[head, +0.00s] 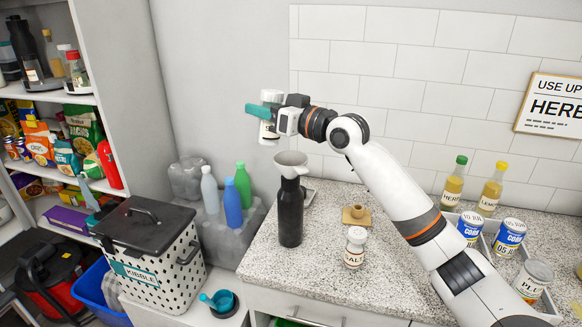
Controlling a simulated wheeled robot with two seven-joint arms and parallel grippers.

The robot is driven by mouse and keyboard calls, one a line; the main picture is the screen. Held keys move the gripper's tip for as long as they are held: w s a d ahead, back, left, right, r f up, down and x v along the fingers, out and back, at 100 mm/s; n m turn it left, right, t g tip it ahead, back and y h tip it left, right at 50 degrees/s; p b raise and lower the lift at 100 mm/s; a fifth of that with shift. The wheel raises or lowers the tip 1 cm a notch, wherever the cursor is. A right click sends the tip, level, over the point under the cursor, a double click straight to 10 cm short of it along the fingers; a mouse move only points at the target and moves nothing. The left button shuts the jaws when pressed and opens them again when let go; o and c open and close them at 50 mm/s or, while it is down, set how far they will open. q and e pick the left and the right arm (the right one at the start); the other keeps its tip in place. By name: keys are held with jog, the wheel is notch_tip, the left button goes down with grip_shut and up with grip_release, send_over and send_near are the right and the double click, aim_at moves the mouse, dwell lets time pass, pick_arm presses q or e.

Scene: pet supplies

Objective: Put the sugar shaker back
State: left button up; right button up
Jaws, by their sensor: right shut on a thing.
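My right gripper (262,112), with teal fingers, is shut on a white-capped shaker (268,132). It holds the shaker up in the air in front of the grey wall, above and left of the counter's back left part. The shaker looks about upright; its label is too small to read, so I cannot confirm that it is the sugar shaker. A similar white-capped shaker labelled SALT (354,248) stands on the speckled counter (330,280). My left gripper is not in view.
A dark bottle with a funnel (290,205) stands at the counter's left edge, below the held shaker. A wooden piece (356,216) lies behind the salt. Cans (509,237) and oil bottles (454,182) are at right. A kibble bin (150,260) and stocked shelves (60,200) are left.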

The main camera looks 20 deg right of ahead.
jog(key=shift+r+n, duration=0.6)
jog(key=shift+n, duration=0.4)
